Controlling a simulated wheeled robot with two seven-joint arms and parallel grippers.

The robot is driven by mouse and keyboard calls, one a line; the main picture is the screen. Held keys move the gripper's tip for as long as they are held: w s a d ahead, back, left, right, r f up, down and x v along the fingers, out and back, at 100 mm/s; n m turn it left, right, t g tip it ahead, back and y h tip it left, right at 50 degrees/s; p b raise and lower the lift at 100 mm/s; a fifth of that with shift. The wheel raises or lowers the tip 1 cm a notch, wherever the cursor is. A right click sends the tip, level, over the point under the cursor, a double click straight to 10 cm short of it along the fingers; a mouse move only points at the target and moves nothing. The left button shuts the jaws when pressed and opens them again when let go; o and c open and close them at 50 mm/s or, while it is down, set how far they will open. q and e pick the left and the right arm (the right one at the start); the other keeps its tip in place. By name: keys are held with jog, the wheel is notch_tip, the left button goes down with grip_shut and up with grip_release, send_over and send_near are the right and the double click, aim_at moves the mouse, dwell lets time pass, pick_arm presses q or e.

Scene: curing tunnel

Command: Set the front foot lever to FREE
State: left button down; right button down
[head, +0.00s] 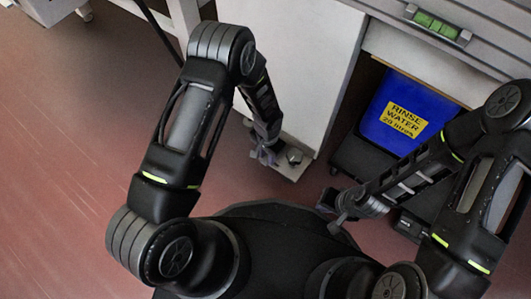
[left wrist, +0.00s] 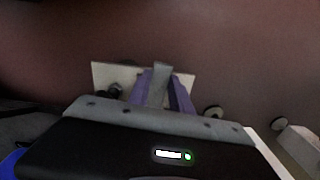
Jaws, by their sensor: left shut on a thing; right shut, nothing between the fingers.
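The front foot lever shows in the left wrist view as a grey upright tab (left wrist: 160,80) between two purple fingers. My left gripper (left wrist: 161,98) is shut on this tab. It stands in front of a cream plate (left wrist: 103,73) with a dark round part at its left. In the head view my left gripper (head: 265,157) is low by the floor, at a small pale plate (head: 288,170) below the white cabinet. I cannot read any FREE marking or tell the lever's setting. My right gripper (head: 337,210) is shut and empty, to the right of the plate.
A blue container (head: 386,103) labelled RINSE WATER sits in a dark bin or cart right of the white cabinet panel (head: 303,58). A green level vial (head: 436,27) is on the grey top at upper right. Red floor (head: 70,170) is open at the left.

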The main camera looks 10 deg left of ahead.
pick_arm(q)
jog(key=shift+d+n, duration=0.2)
jog(key=shift+n, duration=0.2)
jog(key=c, duration=1.2)
grip_release()
jog(key=shift+s, duration=0.1)
jog(key=shift+o, duration=0.2)
notch_tip(320, 180, up, 7)
jog(key=p, duration=0.3)
jog(key=shift+r, duration=0.4)
